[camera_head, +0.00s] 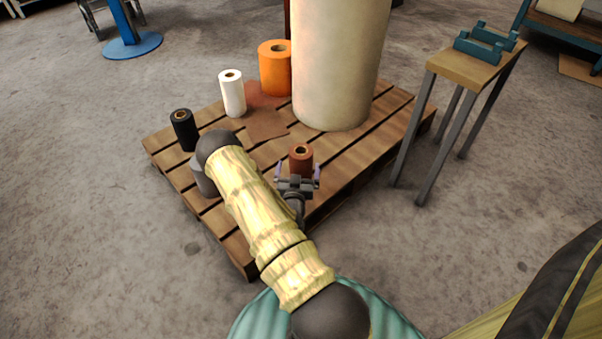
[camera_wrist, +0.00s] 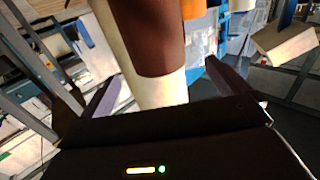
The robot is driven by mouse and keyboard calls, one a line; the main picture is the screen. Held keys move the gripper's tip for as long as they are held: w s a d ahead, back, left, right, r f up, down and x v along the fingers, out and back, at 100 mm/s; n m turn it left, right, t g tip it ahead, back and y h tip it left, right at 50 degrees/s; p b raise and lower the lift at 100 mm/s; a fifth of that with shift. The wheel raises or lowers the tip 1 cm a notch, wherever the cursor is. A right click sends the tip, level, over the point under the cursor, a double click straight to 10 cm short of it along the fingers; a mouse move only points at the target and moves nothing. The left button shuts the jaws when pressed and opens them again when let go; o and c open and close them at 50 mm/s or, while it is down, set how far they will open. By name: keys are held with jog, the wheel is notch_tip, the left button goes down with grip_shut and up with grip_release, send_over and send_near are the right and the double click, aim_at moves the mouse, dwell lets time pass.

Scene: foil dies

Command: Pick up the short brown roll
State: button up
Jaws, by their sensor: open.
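The short brown roll (camera_head: 301,158) stands upright on the wooden pallet (camera_head: 350,165), in front of a tall cream roll (camera_head: 338,60). My gripper (camera_head: 299,171) is at the near side of the brown roll, with its two fingers apart, one toward each side. The gripper's body hides the lower part of the roll in the head view. In the wrist view the brown roll (camera_wrist: 152,35) fills the top middle, beyond and between the open fingers (camera_wrist: 164,68). Nothing is held. I cannot tell whether the fingertips reach alongside the roll.
A black roll (camera_head: 184,130), a white roll (camera_head: 232,93) and an orange roll (camera_head: 275,67) stand on the pallet's left and back. Flat brown sheets (camera_head: 267,125) lie between. A small table (camera_head: 478,65) with blue holders stands at right.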

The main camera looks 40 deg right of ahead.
aim_at(301, 155)
jog(key=shift+x, duration=0.9)
jog(key=shift+w+d+f+b, duration=0.3)
jog(key=shift+w+d+b, duration=0.05)
jog(key=shift+b, duration=0.5)
jog(key=b+x, duration=0.2)
jog(key=x, duration=0.2)
jog(key=shift+d+f+b, duration=0.1)
jog(key=shift+f+b, duration=0.05)
jog(key=shift+b, duration=0.25)
jog(key=c, duration=1.8)
